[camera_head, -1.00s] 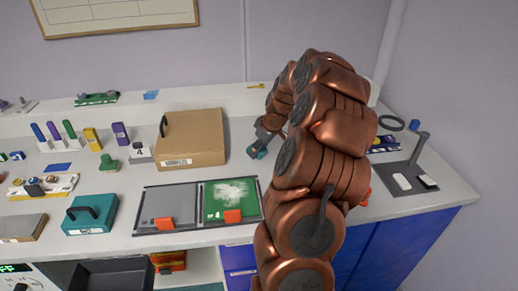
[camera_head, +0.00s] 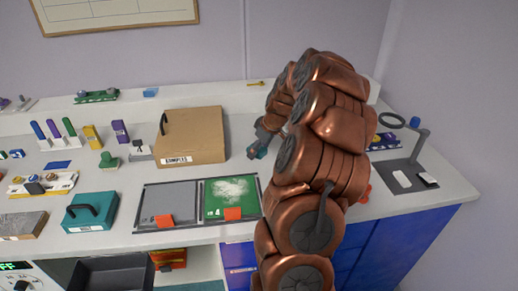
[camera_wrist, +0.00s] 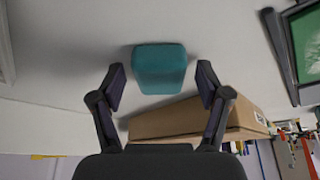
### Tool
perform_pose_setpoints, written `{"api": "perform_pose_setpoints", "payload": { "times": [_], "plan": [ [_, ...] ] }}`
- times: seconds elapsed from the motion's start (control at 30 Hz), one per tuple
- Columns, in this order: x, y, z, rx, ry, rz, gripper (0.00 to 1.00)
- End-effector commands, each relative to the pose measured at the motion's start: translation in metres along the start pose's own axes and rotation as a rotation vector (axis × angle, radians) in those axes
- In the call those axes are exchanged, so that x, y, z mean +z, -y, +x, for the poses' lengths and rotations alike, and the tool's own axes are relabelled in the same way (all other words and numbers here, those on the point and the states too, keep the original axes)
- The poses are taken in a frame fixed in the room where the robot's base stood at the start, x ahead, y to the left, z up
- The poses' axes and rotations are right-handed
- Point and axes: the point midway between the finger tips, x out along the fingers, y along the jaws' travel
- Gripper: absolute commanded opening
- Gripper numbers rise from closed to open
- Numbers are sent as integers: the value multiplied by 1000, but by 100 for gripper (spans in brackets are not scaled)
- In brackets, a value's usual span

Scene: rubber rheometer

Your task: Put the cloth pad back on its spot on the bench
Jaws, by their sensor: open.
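The cloth pad is a teal block with rounded edges (camera_wrist: 158,70), lying on the pale bench top in the wrist view. My gripper (camera_wrist: 160,82) is open, with one finger on each side of the pad and a visible gap to each; I see no grip on it. In the head view, my gripper (camera_head: 262,143) is low over the bench, right of the cardboard box, and a small teal part of the pad (camera_head: 256,154) shows below it. My arm hides the bench behind and to the right. No marked spot for the pad is discernible.
A cardboard box (camera_head: 190,135) stands close left of my gripper. In front lie a grey panel (camera_head: 166,205) and a green panel with white powder (camera_head: 231,193), both with orange tags. A teal case (camera_head: 91,211) is further left. A black stand (camera_head: 409,172) is at the right.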

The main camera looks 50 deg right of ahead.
Motion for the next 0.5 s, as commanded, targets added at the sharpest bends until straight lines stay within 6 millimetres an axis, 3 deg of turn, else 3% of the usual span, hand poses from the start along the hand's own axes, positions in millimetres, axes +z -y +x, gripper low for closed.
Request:
{"api": "perform_pose_setpoints", "payload": {
  "times": [0.23, 0.5],
  "plan": [
    [-1, -1, -14, 1, -1, 0, 76],
    [-1, -1, -65, 4, -4, -1, 76]
  ]
}}
